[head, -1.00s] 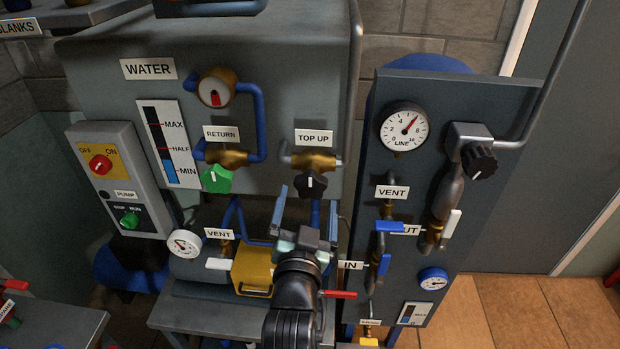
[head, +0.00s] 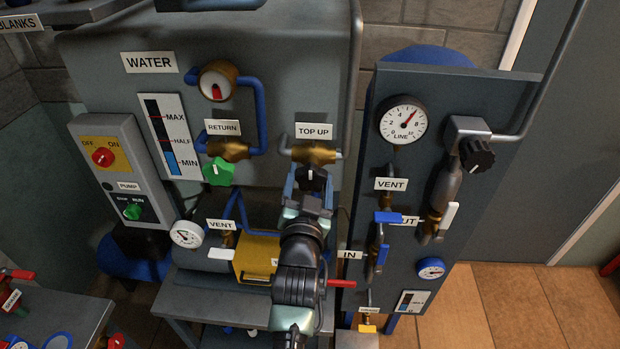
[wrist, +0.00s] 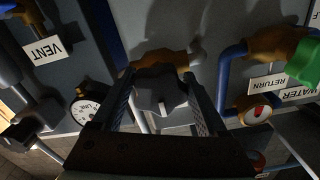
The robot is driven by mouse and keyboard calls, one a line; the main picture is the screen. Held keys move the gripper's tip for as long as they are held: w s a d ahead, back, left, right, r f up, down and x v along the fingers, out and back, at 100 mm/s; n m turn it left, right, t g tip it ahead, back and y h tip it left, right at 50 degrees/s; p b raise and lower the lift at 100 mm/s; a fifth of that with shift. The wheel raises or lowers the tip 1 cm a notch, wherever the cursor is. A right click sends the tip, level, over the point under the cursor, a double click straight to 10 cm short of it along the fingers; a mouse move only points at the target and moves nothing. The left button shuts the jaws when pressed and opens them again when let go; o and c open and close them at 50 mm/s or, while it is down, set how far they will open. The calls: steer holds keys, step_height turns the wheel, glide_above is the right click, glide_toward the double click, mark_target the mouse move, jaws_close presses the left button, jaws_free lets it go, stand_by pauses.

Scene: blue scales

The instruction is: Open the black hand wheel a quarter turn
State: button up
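A black hand wheel (head: 311,179) with a white mark sits on the brass valve (head: 314,154) under the TOP UP label (head: 314,131). The mark points roughly upward in the head view. My gripper (head: 309,186) is at this wheel, one finger on each side. In the wrist view the wheel (wrist: 160,92) lies between the two fingers of my gripper (wrist: 164,98), with narrow gaps showing, so it is open around the wheel. A second black hand wheel (head: 477,155) is on the right panel beside the line gauge (head: 402,120), away from my gripper.
A green wheel (head: 217,172) under RETURN is left of my gripper. A yellow box (head: 256,259) lies below left, and a red lever (head: 341,283) is right of my arm. Blue-handled valves (head: 388,217) and the panel (head: 500,110) stand to the right.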

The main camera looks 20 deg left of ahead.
steer(key=c, duration=0.7)
steer(key=shift+f+n+b, duration=0.1)
steer(key=shift+n+b, duration=0.2)
steer(key=n+b, duration=0.1)
steer(key=n, duration=0.1)
steer(key=shift+d+n, duration=0.15)
steer(key=shift+n, duration=0.25)
steer(key=n+b, duration=0.2)
steer(key=n, duration=0.3)
steer(key=shift+w+d, duration=0.1)
steer(key=shift+d, duration=0.05)
steer(key=n, duration=0.5)
steer(key=shift+d+r+n, duration=0.1)
steer(key=shift+r+n, duration=0.15)
steer(key=shift+n, duration=0.15)
steer(key=shift+r+n+p, duration=0.1)
steer(key=shift+n+p, duration=0.3)
steer(key=shift+n, duration=1.5)
